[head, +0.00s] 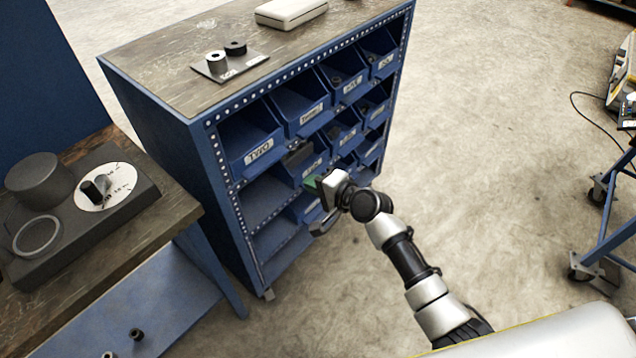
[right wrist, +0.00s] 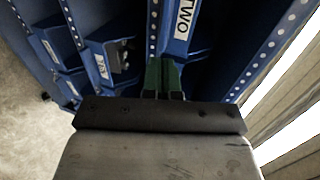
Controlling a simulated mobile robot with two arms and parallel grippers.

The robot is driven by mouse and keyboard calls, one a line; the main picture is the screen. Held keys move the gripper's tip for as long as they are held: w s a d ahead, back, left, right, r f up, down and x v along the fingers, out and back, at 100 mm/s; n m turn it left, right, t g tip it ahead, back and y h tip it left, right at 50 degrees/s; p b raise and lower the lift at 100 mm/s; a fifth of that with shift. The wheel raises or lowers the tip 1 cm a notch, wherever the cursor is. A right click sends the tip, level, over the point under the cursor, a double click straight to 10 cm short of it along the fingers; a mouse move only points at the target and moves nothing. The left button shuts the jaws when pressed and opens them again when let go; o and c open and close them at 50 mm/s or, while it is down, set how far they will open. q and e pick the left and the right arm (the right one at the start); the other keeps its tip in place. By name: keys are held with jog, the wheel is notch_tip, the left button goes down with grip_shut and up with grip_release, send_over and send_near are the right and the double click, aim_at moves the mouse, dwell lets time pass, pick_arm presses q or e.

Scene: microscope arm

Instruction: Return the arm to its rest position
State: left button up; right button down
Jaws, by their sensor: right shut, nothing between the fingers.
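My right arm reaches in from the lower right in the head view. Its gripper (head: 311,183) is in front of the blue bin cabinet (head: 157,107), close to the lower bins. In the right wrist view the green fingers (right wrist: 162,77) are together with nothing between them, and blue bins lie just beyond. Whether the fingertips touch a bin I cannot tell. My left gripper is not in view.
Labelled blue bins (head: 251,140) fill the cabinet's upper rows. A workbench (head: 172,212) with a grey device (head: 75,222) stands at left. A blue wheeled cart (head: 606,215) is at far right. Open concrete floor lies between cabinet and cart.

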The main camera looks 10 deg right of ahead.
jog(key=shift+s+d+r, duration=0.15)
jog(key=shift+s+d, duration=0.15)
jog(key=shift+s, duration=0.15)
jog(key=s+d+f+n+g+h, duration=0.1)
jog(key=s+d+f+g+h, duration=0.15)
jog(key=s+f, duration=0.55)
jog(key=s+d+f+n+g+h, duration=0.1)
jog(key=s+d+f+n+h, duration=0.15)
jog(key=f, duration=0.95)
jog(key=s+d+f+n+g+h, duration=0.1)
jog(key=s+d+f+g, duration=0.15)
jog(key=s+f, duration=0.5)
jog(key=s+d+f+n+g+h, duration=0.1)
jog(key=s+f, duration=0.4)
jog(key=s, duration=0.5)
jog(key=s+d+f+n+g+h, duration=0.1)
jog(key=s+f+n, duration=0.3)
jog(key=s, duration=0.7)
jog(key=s+d+f+n+g+h, duration=0.1)
jog(key=s+d+f+n+g, duration=0.1)
jog(key=s+f, duration=0.4)
jog(key=s+d+n, duration=0.1)
jog(key=s, duration=0.3)
jog(key=shift+s+d+f+g, duration=0.15)
jog(key=shift+d+f+g, duration=0.15)
jog(key=shift+f, duration=0.1)
